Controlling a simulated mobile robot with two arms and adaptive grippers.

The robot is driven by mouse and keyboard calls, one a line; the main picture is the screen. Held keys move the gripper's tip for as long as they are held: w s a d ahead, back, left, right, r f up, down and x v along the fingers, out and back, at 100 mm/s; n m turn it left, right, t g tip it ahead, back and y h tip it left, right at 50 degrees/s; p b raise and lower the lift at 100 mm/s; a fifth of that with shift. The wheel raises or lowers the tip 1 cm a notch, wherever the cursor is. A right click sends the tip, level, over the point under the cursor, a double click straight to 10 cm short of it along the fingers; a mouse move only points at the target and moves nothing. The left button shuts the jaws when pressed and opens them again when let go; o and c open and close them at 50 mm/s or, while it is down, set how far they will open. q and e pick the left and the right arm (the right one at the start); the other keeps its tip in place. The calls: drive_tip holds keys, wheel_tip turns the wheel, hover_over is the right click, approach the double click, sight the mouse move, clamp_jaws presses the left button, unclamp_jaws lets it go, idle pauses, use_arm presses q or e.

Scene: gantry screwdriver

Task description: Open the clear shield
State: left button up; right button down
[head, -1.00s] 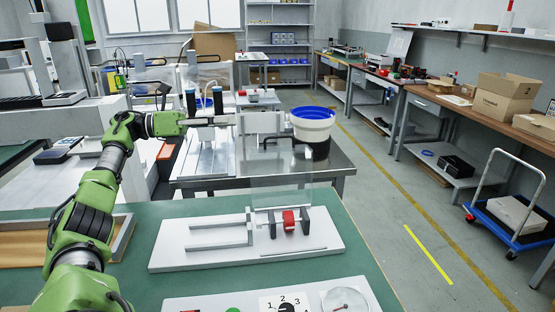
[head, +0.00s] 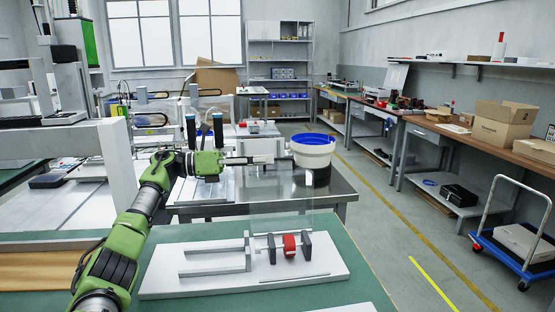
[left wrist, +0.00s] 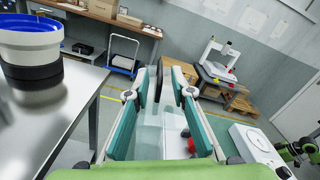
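My left gripper (head: 272,160) is above and behind the white fixture board (head: 200,283). In the left wrist view its two teal fingers (left wrist: 166,84) stand apart with a gap between the tips. The clear shield (head: 283,214) is a faint see-through panel standing at the rod behind the red block (head: 289,245); its outline is hard to make out. The gripper shows above the panel, and I cannot tell whether they touch. The red block sits between two dark brackets. It also shows below the fingers in the left wrist view (left wrist: 186,132).
A metal table (head: 330,186) behind the board carries a white and blue bowl feeder (head: 313,151), close to the gripper's right. A wooden tray (head: 40,270) lies at the left.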

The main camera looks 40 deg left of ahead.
use_arm(q)
drive_tip(key=shift+x, duration=2.1)
use_arm(e)
drive_tip(key=shift+r, duration=0.1)
